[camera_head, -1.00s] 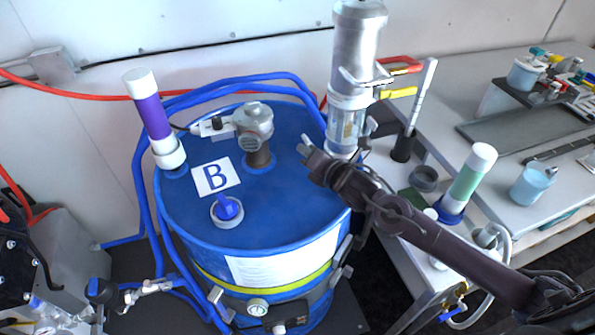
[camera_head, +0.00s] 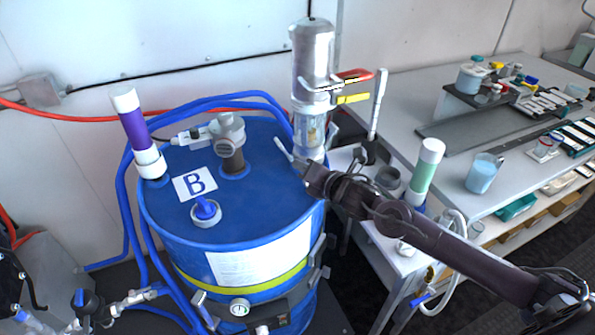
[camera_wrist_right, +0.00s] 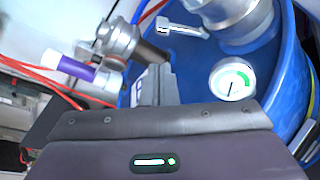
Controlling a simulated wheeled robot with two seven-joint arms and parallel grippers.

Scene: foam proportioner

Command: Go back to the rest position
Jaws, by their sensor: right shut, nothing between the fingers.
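My right gripper (camera_head: 290,157) reaches in from the lower right, and its tip is over the right side of the blue drum (camera_head: 262,226) top. In the right wrist view its fingers (camera_wrist_right: 161,84) are together with nothing between them. In that view a round gauge (camera_wrist_right: 234,80) with a green band lies right of the fingers. The silver cylinder (camera_head: 313,60) stands just behind the gripper in the head view; I cannot tell whether they touch. My left gripper is not in the head view.
The drum carries a B label (camera_head: 194,183), a blue-capped port (camera_head: 205,211), a grey pump fitting (camera_head: 229,140) and a purple tube (camera_head: 133,128). A green tube (camera_head: 424,172) stands on the side table. The long bench (camera_head: 405,105) with a blue beaker (camera_head: 482,173) is at right.

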